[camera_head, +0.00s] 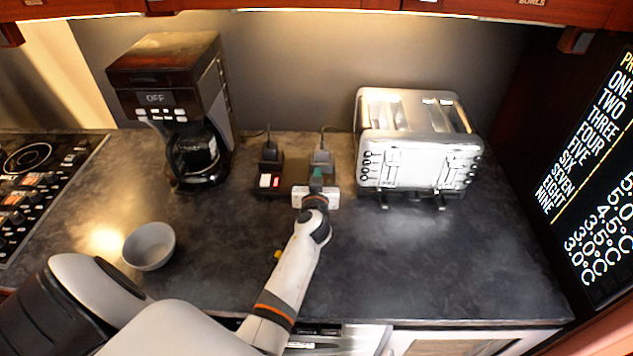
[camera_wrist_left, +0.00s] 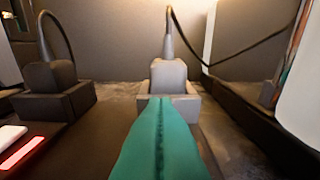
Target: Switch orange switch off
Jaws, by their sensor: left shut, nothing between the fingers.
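My left gripper (camera_head: 317,174) reaches over the counter to the right-hand power socket. Its teal fingers are shut and empty, and they also fill the middle of the left wrist view (camera_wrist_left: 162,103). Just beyond their tips stands a grey plug (camera_head: 321,158) in its socket; the plug also shows in the wrist view (camera_wrist_left: 168,76). The gripper hides the switch area of this socket, so no orange switch can be made out. The left-hand socket has a switch with white and lit red parts (camera_head: 269,181), also at lower left in the wrist view (camera_wrist_left: 22,150). My right gripper is not in view.
A coffee maker (camera_head: 165,75) stands left of the sockets, and a silver toaster (camera_head: 415,150) stands close on the right. A grey bowl (camera_head: 149,246) sits at front left. Plug cords rise behind the sockets. The front right of the counter (camera_head: 440,265) is clear.

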